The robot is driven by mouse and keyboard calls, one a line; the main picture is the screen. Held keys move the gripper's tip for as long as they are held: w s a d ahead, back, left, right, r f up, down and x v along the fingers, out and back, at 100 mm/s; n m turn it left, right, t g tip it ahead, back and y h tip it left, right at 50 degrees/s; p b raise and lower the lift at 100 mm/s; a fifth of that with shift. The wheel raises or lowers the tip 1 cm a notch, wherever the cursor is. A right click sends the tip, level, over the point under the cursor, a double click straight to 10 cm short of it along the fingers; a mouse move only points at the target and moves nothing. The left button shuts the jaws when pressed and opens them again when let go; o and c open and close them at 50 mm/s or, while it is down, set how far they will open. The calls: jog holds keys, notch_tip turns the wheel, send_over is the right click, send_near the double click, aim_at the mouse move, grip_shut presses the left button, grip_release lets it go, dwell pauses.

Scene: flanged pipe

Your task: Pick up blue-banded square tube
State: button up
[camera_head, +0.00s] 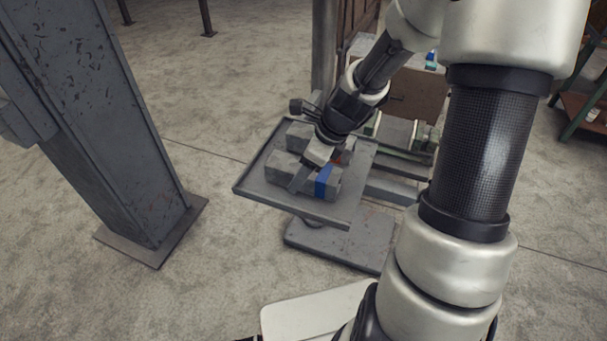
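The blue-banded square tube (324,182) is a grey block-like tube with a blue band toward its right end. It lies at the front of a grey tray. My gripper (302,178) reaches down over it from behind, left of the blue band. One finger shows against the tube's near side; the other is hidden. I cannot tell whether the fingers press on the tube or only stand around it.
Another grey tube (298,135) lies behind on the tray (257,190), with a bit of red near my gripper. The tray has a raised rim and stands on a pedestal base (340,243). A steel column (100,120) stands left. A cardboard box (412,92) is behind.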

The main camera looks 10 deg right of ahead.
jog(key=c, duration=1.2)
